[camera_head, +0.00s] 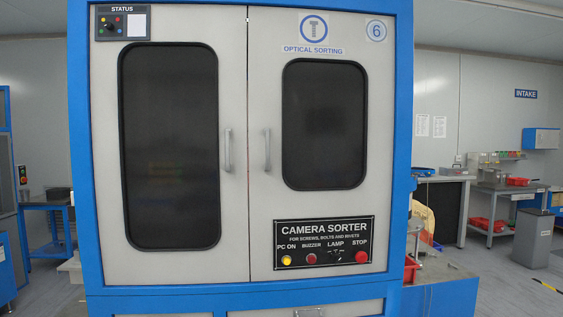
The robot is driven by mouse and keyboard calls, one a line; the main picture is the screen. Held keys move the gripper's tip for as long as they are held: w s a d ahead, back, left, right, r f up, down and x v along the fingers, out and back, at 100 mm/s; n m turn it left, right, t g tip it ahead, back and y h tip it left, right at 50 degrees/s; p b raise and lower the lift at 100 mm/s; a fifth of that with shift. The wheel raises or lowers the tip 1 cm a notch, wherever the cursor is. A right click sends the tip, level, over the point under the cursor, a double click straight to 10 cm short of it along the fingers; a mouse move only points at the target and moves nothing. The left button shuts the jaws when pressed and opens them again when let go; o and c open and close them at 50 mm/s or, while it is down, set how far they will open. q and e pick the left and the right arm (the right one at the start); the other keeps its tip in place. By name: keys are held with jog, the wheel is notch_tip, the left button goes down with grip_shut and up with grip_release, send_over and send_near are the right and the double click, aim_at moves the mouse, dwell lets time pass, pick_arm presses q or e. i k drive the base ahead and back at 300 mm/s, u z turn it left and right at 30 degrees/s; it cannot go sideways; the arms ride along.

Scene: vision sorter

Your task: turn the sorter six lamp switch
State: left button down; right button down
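The sorter (248,290) is a tall blue-framed cabinet with two pale doors and dark windows, close in front of me. A round sign with a 6 (377,31) is at its upper right. The black control panel (323,244) is low on the right door. The lamp switch (336,257) sits under the word LAMP, between the buzzer button (311,258) and the red stop button (361,257). It is small and dark, and its position is too small to tell. The yellow PC ON button (286,260) is at the left. Neither gripper is in view.
Two vertical door handles (227,150) and (267,150) stand out near the middle seam. A status panel (123,23) is at the upper left. Benches with red bins (488,224) and a grey bin (533,238) stand at the right. A blue table (47,205) is at the left.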

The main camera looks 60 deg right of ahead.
aim_at(336, 258)
jog(key=z, duration=2.3)
jog(key=k, duration=1.3)
jog(key=z, duration=0.65)
jog(key=i, duration=0.7)
jog(key=z, duration=0.55)
jog(key=i, duration=1)
jog(key=u, duration=0.35)
